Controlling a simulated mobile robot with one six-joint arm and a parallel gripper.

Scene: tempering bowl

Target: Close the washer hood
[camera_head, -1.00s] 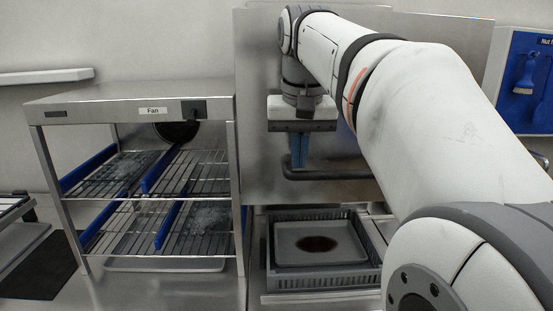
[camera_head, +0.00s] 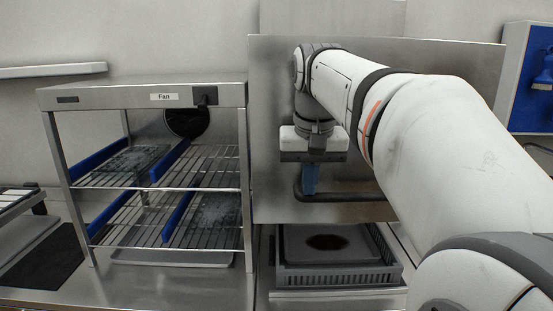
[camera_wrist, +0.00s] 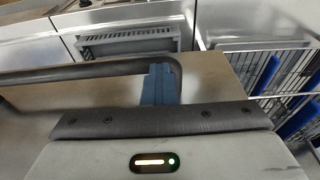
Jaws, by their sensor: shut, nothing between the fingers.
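The washer hood (camera_head: 270,120) is a large steel panel standing above the washer. A dark bar handle (camera_head: 355,196) runs along its lower part. Below it a grey rack (camera_head: 340,277) holds a tray (camera_head: 300,256) with a dark brown stain. My gripper (camera_head: 309,188) is shut and empty, with blue fingers pointing down at the left end of the handle. In the wrist view the blue fingers (camera_wrist: 159,88) overlap the handle (camera_wrist: 90,72) near its bent end. I cannot tell whether they touch it.
A steel rack labelled Fan (camera_head: 165,97) stands just left of the hood, with wire shelves and blue dividers. A blue board (camera_head: 530,85) with a brush hangs at the right. A dark mat (camera_head: 45,262) lies on the counter at the left.

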